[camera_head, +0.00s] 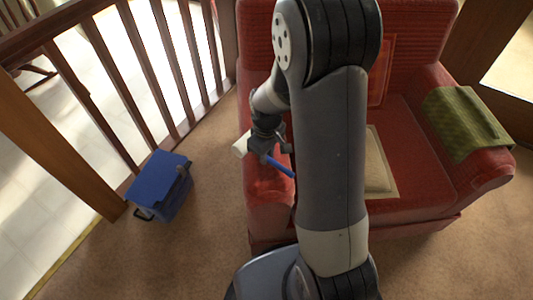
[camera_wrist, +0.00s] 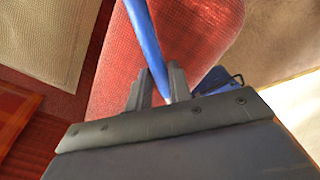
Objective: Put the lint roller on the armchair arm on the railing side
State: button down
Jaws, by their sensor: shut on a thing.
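The lint roller has a white roll (camera_head: 241,146) and a blue handle (camera_head: 281,168). My gripper (camera_head: 268,152) is shut on it, at the left arm of the red armchair, the arm on the railing side. In the wrist view the blue handle (camera_wrist: 146,40) runs up from between the fingers (camera_wrist: 155,88). The armchair arm (camera_head: 268,188) lies directly below the roller; it fills the middle of the wrist view (camera_wrist: 190,40). I cannot tell whether the roller touches the arm. My own arm hides part of the seat and backrest.
The wooden railing (camera_head: 125,85) stands at the left. A blue box (camera_head: 160,182) sits on the carpet between railing and armchair. A beige cushion (camera_head: 378,165) lies on the seat. A green cloth (camera_head: 462,122) covers the right armchair arm.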

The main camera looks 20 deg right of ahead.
jog(key=shift+f, duration=0.2)
jog(key=c, duration=1.3)
grip_release()
jog(key=shift+r, duration=0.1)
notch_tip(320, 180, up, 12)
jog(key=p, duration=0.2)
jog(key=shift+r+p, duration=0.15)
jog(key=shift+p, duration=0.25)
